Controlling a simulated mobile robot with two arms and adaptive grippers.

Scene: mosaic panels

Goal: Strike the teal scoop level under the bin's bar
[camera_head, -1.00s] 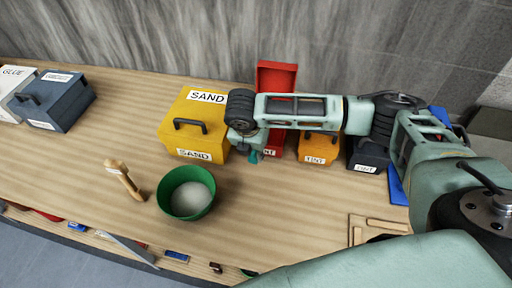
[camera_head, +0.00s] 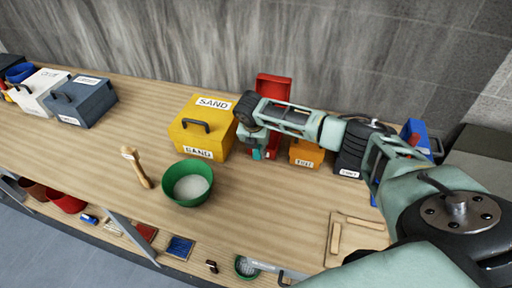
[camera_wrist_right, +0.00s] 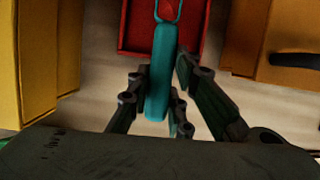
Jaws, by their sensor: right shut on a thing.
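The red bin (camera_head: 274,88) stands against the back of the bench with its lid raised. Its front and opening are mostly hidden behind my right arm, and its bar cannot be made out. My right gripper (camera_wrist_right: 160,82) is shut on the handle of the teal scoop (camera_wrist_right: 160,65), in front of the red bin. In the right wrist view the scoop's far end reaches over the red bin (camera_wrist_right: 136,32); its fill cannot be judged. A bit of the teal scoop shows in the head view (camera_head: 256,154). My left gripper is out of view.
The yellow SAND bin (camera_head: 190,140) stands left of the red bin and an orange TINT bin (camera_head: 307,154) right of it, both close. A green bowl (camera_head: 188,184) with pale contents and a wooden-handled tool (camera_head: 137,166) stand in front. The front middle bench is clear.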

